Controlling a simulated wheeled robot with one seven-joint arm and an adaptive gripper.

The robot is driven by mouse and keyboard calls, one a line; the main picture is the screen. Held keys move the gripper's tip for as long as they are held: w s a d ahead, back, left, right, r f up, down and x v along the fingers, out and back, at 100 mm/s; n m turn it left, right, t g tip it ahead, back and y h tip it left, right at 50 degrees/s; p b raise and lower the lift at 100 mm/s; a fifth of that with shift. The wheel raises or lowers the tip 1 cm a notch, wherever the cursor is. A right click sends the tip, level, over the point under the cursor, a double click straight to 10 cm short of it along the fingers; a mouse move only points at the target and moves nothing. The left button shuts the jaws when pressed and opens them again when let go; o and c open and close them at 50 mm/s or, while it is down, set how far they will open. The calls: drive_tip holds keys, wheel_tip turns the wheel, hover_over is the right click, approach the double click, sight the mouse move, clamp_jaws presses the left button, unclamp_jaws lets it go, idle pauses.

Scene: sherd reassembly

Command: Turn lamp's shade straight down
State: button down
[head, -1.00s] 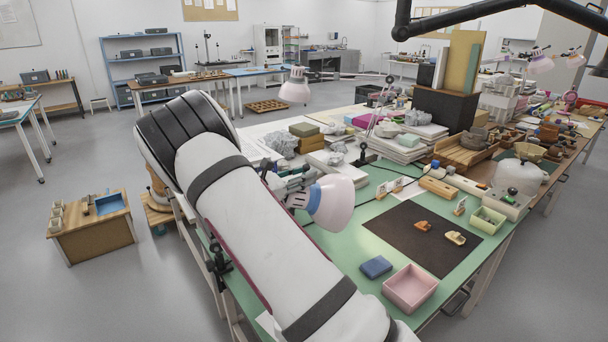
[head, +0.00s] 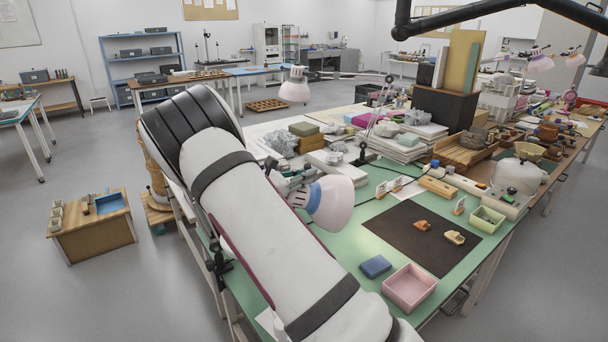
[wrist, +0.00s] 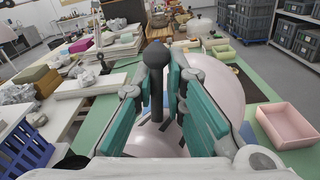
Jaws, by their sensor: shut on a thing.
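The lamp's shade (head: 332,203) is a pale pink bowl with a bluish neck, just right of my arm in the head view. Its wide side faces right and somewhat downward, so it looks tilted. In the wrist view the shade (wrist: 222,88) shows behind and below my fingers. My gripper (wrist: 160,72) has teal pads shut on a dark, ball-topped stem (wrist: 155,55) of the lamp. In the head view my gripper (head: 287,186) is partly hidden by my arm, beside the shade's neck. The lamp's lower support is mostly hidden.
The green table (head: 370,238) holds a dark mat (head: 400,245) with two small sherds, a pink tray (head: 409,287) and a blue block (head: 375,266). Books and grey lumps lie behind the shade. The mat is mostly clear.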

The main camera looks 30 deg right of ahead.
sight(326, 182)
drive_tip(key=shift+s+d+f+y, duration=0.1)
drive_tip(key=shift+s+d+y, duration=0.15)
drive_tip(key=shift+d+y, duration=0.25)
drive_tip(key=d+f+y, duration=0.1)
drive_tip(key=s+d+f+m+y+p, duration=0.1)
drive_tip(key=d+y+p, duration=0.1)
drive_tip(key=y, duration=0.1)
drive_tip(key=shift+s+d+f+m, duration=0.2)
drive_tip(key=shift+d+f+m, duration=0.15)
drive_tip(key=shift+f+m, duration=0.05)
drive_tip(key=d+f+y, duration=0.2)
drive_tip(key=f+y, duration=0.1)
drive_tip(key=s+f+m+t+y, duration=0.1)
drive_tip(key=f, duration=0.1)
drive_tip(key=shift+d+y+p, duration=0.35)
drive_tip(key=shift+d+y, duration=0.05)
drive_tip(key=shift+d+f+m+t+y, duration=0.1)
drive_tip(key=shift+f+m+t+y, duration=0.15)
drive_tip(key=shift+f+y, duration=0.55)
drive_tip(key=shift+d+f+m+t+y, duration=0.2)
drive_tip(key=shift+f+y, duration=0.3)
drive_tip(key=shift+f, duration=0.45)
drive_tip(key=shift+a, duration=0.1)
drive_tip(key=c, duration=1.7)
unclamp_jaws()
